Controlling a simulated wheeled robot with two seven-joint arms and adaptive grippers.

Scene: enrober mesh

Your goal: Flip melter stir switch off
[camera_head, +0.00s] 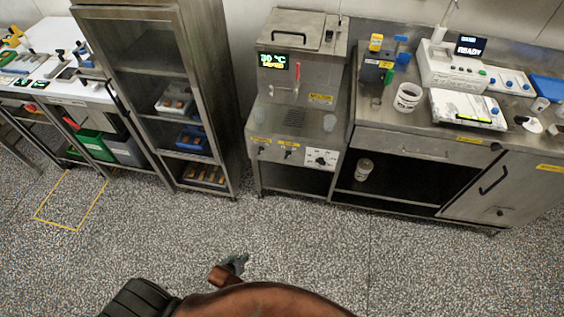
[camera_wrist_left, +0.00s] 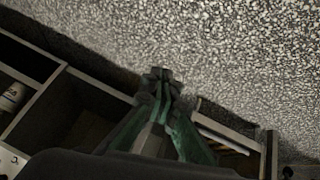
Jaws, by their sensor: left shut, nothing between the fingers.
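The melter (camera_head: 298,95) is a steel machine on a stand, with a lid on top and a lit display (camera_head: 279,62) reading about 30 °C. Its front panel (camera_head: 290,152) carries small switches with yellow labels and a white dial plate (camera_head: 320,157). Which switch is the stir switch is too small to read, as is its position. My left gripper (camera_head: 238,262) is over the floor in front of the melter, well apart from it. In the left wrist view its fingers (camera_wrist_left: 162,78) are closed together and empty. My right gripper is out of view.
A steel counter (camera_head: 400,125) with a cup, scale and devices stands right of the melter. A tall open rack (camera_head: 150,85) with trays stands to its left, then a white worktable (camera_head: 60,80). The speckled floor (camera_head: 330,240) in front is clear.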

